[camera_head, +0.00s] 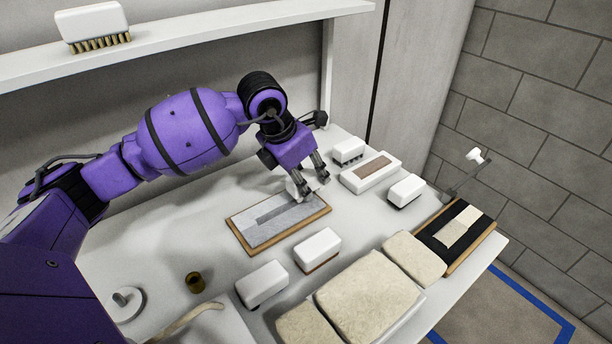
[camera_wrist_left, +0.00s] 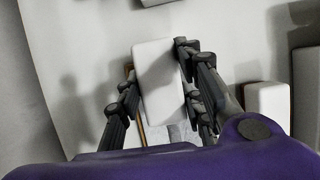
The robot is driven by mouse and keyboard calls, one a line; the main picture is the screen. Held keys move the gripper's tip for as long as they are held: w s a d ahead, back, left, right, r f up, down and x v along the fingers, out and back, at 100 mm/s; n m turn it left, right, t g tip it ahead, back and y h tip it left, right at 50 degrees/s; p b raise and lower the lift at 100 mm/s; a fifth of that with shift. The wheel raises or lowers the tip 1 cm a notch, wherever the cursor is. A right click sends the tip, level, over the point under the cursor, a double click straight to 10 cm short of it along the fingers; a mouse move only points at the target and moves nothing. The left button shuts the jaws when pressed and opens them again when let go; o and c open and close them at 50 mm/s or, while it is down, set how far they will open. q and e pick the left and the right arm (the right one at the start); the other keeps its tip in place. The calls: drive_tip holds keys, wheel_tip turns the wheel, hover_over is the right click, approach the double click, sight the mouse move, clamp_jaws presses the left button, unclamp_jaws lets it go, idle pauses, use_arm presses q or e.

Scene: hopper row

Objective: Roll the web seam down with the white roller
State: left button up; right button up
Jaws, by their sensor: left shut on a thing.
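My left gripper (camera_head: 312,182) is shut on a white block-shaped tool (camera_wrist_left: 157,75), which sits between the fingers in the left wrist view. In the head view the tool (camera_head: 298,187) is partly hidden by the fingers, at the far right end of a wood-edged board (camera_head: 240,238). A grey strip (camera_head: 285,209) runs along this board's pale grey face. I cannot tell whether the tool touches it or is a roller. A dark board (camera_head: 484,224) with a cream patch (camera_head: 459,226) lies at the right table edge. A small white piece on a thin rod (camera_head: 475,155) stands above it. My right gripper is not in view.
White blocks (camera_head: 317,248), (camera_head: 262,283), (camera_head: 406,189), (camera_head: 348,150) stand around the grey board, with a white tray (camera_head: 352,181) behind right. Cream pads (camera_head: 368,296) lie in front. A small brown cup (camera_head: 195,282) is at left. A shelf (camera_head: 200,45) holding a brush (camera_head: 92,24) runs overhead.

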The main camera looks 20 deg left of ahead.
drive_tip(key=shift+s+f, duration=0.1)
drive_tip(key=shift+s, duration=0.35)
use_arm(q)
drive_tip(key=shift+f, duration=0.25)
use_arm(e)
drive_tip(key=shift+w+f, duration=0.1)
use_arm(q)
drive_tip(key=shift+f, duration=0.4)
drive_tip(key=shift+f+b, duration=0.25)
drive_tip(key=shift+b, duration=0.1)
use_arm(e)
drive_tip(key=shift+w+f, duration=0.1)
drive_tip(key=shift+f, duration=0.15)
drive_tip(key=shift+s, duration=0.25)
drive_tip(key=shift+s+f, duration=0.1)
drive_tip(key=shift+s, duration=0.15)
